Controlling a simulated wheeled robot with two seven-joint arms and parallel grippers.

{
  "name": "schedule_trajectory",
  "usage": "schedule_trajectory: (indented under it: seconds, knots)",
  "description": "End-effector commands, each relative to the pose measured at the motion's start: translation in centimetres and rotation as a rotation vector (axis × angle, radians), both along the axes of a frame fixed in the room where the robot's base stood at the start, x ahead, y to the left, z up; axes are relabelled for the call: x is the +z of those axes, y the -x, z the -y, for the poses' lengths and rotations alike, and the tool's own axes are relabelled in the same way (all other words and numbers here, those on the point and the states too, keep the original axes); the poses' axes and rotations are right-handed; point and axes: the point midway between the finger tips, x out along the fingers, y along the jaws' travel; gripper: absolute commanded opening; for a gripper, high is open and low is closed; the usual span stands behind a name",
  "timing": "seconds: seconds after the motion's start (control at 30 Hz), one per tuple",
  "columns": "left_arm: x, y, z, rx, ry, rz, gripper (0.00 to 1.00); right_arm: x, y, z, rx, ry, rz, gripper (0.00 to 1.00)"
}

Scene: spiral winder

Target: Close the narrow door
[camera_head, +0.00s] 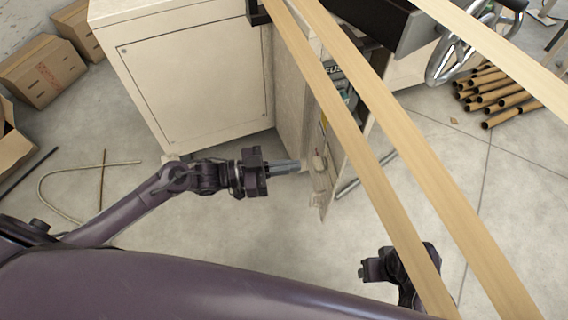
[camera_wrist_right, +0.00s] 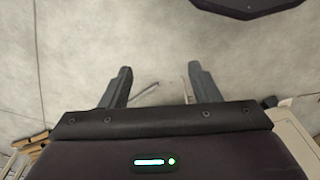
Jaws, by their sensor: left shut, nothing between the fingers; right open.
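The narrow door (camera_head: 293,92) is a tall pale panel on the machine cabinet and stands swung open, out from the cabinet body. My left gripper (camera_head: 299,166) is shut and empty, and its fingertips are at the lower outer part of the door, by a small pale fitting; whether they touch cannot be told. My right gripper (camera_head: 366,270) is low on the right in the head view, away from the door.
The pale cabinet (camera_head: 195,80) fills the upper left. Long light-brown strips (camera_head: 385,135) cross in front of the view. Cardboard tubes (camera_head: 490,92) lie on the right, near a handwheel (camera_head: 462,50). Cardboard boxes (camera_head: 42,72) and a bent rod lie left. Floor between is clear.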

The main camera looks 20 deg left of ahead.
Motion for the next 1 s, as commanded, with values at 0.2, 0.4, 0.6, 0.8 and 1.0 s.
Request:
schedule_trajectory:
  seconds: [0.2,0.4,0.6,0.8,1.0]
  knots:
    - [0.0,-2.1,4.5,0.001,0.004,0.003,0.00,0.4,0.0,-0.3,0.009,-0.007,0.017,0.56]
    - [0.0,-3.4,7.5,0.001,0.001,0.001,0.00,0.2,-0.3,-0.7,0.017,-0.018,0.039,0.56]
    - [0.0,-4.0,8.8,0.001,-0.001,0.001,0.00,0.1,-0.4,-0.9,0.021,-0.025,0.053,0.56]
    - [-0.1,-4.1,9.0,0.002,-0.002,0.000,0.00,0.1,-0.5,-1.0,0.021,-0.025,0.055,0.56]
    - [0.0,-4.1,9.0,0.003,-0.001,0.001,0.00,0.2,-0.5,-1.0,0.022,-0.025,0.056,0.56]
